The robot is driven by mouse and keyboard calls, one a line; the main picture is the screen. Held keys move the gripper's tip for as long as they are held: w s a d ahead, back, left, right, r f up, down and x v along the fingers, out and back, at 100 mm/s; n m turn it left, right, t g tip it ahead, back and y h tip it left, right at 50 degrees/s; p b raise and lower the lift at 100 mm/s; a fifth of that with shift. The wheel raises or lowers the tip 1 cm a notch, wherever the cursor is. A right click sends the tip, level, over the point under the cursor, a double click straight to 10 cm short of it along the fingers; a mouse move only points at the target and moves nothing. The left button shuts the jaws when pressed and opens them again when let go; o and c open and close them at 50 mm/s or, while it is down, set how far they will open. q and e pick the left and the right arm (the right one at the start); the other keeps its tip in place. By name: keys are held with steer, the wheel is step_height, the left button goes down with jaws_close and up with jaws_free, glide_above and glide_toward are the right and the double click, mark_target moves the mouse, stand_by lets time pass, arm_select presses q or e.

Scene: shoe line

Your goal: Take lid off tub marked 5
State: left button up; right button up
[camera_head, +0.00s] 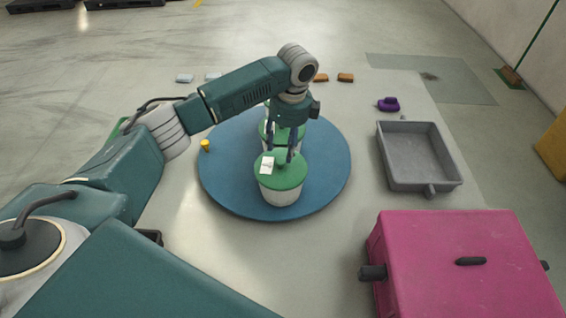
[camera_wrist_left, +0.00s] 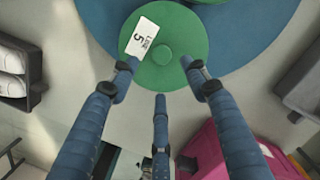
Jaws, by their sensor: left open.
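The tub marked 5 (camera_head: 281,194) is white with a green lid (camera_head: 292,175) and stands near the front edge of the blue round table (camera_head: 225,190). The lid bears a white label (camera_head: 267,164), which reads "5" in the left wrist view (camera_wrist_left: 141,37). A round green knob (camera_wrist_left: 163,55) sits at the lid's middle. My left gripper (camera_head: 284,156) is open above this lid, its fingers spread around the knob in the wrist view. I cannot tell whether they touch the lid. More green-lidded tubs stand behind, partly hidden by my gripper. My right gripper is not in view.
A pink box (camera_head: 450,250) with dark handles stands at the front right. A grey tray (camera_head: 420,180) lies empty at the right. A purple item (camera_head: 388,104), orange blocks (camera_head: 346,77) and a small yellow item (camera_head: 205,145) lie around. The table's right part is clear.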

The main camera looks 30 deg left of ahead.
mark_target(281, 161)
arm_select(q)
steer(key=shift+a+f, duration=0.1)
steer(key=shift+f, duration=0.4)
steer(key=shift+w+a+f, duration=0.1)
steer(key=shift+f, duration=0.55)
steer(key=f, duration=0.2)
steer(key=f+p, duration=0.1)
steer(key=shift+w+a+f, duration=0.25)
steer(key=shift+a+f, duration=0.05)
steer(key=shift+a, duration=0.05)
steer(key=shift+f, duration=0.5)
jaws_close()
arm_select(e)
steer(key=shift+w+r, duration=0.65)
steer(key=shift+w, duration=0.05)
